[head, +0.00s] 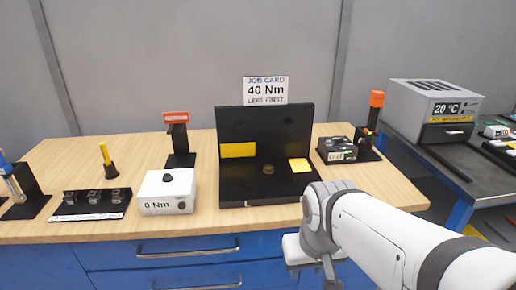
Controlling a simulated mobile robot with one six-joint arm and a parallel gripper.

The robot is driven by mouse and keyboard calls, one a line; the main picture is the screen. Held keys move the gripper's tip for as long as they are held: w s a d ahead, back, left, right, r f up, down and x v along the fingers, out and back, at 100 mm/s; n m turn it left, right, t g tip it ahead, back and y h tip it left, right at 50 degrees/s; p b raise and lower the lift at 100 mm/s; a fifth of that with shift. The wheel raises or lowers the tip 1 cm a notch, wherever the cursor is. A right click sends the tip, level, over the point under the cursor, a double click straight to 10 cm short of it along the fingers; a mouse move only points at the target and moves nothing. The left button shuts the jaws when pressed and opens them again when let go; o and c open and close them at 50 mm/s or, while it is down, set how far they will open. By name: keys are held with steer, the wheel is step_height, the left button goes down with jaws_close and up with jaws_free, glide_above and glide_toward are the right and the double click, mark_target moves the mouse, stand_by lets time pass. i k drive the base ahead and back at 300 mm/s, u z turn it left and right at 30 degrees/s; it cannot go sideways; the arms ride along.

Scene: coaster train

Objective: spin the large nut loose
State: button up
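A small round brownish piece (268,169), which may be the large nut, sits on the base of a black L-shaped fixture (265,128) in the middle of the wooden bench. It is too small to make out its shape or threads. My arm reaches in from the lower right and its wrist bends down in front of the bench, right of and nearer than the fixture.
A job card (266,90) reads 40 Nm, left first. A white box (167,192) marked 0 Nm, a black rack (92,203) and a red-topped stand (180,155) are left of the fixture. A black box (336,149) and an orange-topped stand (375,115) are right.

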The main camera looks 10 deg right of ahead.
mark_target(269, 169)
steer(key=u, duration=0.05)
steer(key=i, duration=1)
steer(key=z, duration=0.05)
